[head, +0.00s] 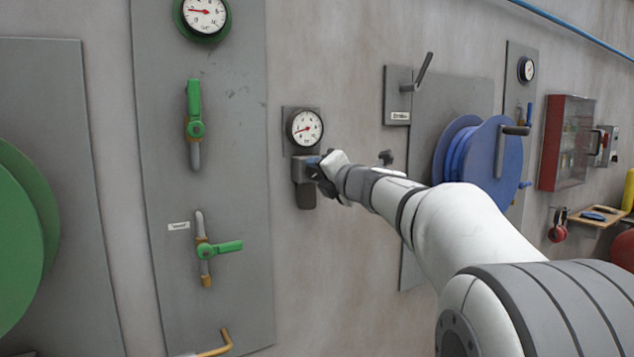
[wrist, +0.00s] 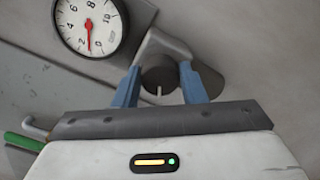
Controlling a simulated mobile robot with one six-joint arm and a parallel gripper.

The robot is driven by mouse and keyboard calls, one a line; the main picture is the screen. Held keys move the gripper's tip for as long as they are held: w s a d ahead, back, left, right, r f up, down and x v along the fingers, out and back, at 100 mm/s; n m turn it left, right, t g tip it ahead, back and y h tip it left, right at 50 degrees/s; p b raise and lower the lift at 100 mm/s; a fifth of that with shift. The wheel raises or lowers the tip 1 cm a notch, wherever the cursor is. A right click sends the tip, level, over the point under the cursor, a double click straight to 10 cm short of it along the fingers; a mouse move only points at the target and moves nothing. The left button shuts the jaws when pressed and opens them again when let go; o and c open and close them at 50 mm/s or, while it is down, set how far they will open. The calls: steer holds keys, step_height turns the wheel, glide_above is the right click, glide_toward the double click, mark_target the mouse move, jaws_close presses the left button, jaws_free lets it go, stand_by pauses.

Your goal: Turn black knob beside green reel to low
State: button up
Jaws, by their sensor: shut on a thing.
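A black knob (wrist: 158,78) with a white pointer line sits on a grey housing, just beside a round gauge (wrist: 90,24). My gripper (wrist: 159,88) is shut on the knob, one blue finger on each side. The pointer line faces the bottom of the wrist view. In the head view my gripper (head: 322,172) is at the grey unit (head: 305,182) under the gauge (head: 304,127); the knob is hidden there. No low marking is legible. The green reel (head: 20,235) stands at the far left, cut by the picture edge.
A grey panel (head: 160,130) with green valve handles lies between the green reel and the gauge. A blue reel (head: 470,155) and a lever box (head: 398,95) are to the right, behind my arm. A red cabinet (head: 566,145) hangs farther right. Bare wall surrounds the gauge unit.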

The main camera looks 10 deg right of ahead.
steer(key=shift+f+n+b, duration=0.25)
steer(key=shift+n+b, duration=0.6)
steer(key=shift+n, duration=0.95)
steer(key=o, duration=1)
steer(key=shift+a+r, duration=0.1)
steer(key=shift+r, duration=0.1)
steer(key=shift+s, duration=0.1)
steer(key=v, duration=0.7)
steer(key=shift+s, duration=0.3)
